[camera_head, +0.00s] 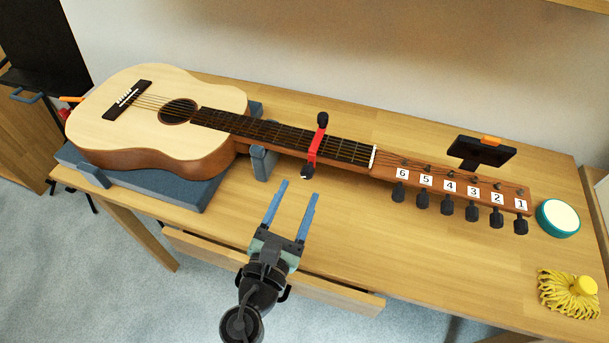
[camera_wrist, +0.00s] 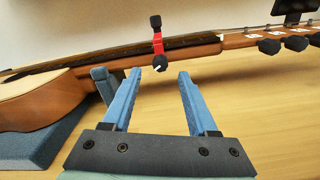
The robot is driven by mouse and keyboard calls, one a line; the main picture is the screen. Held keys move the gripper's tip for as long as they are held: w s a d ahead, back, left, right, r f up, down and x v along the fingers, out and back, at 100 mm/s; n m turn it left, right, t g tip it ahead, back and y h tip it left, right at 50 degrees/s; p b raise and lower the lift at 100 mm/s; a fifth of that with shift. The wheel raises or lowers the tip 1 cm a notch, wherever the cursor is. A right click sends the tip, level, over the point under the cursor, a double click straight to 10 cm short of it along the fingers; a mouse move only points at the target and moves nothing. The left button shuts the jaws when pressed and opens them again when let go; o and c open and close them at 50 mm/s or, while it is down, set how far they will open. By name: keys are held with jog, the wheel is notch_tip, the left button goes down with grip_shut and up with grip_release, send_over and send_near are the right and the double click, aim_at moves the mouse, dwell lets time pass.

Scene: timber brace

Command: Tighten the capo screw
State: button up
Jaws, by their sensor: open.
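An acoustic guitar (camera_head: 215,115) lies on its back on the table, body at left and headstock at right. A red capo (camera_head: 315,146) is clamped across the neck, with a black knob at its far end and a dark screw knob (camera_head: 307,171) at its near end. In the wrist view the capo (camera_wrist: 158,45) and its near knob (camera_wrist: 160,63) sit just beyond my fingertips, between them. My gripper (camera_head: 296,190) is open and empty, with blue fingers pointing at the neck, short of the near knob. It also shows in the wrist view (camera_wrist: 159,80).
The guitar rests on a blue-grey cradle (camera_head: 190,192) with a neck support (camera_head: 263,163). Tuners with number labels line the headstock (camera_head: 450,182). An open drawer (camera_head: 215,255) is below.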

aim_at(305, 177)
jog(key=x, duration=0.5)
jog(key=shift+s, duration=0.1)
grip_shut()
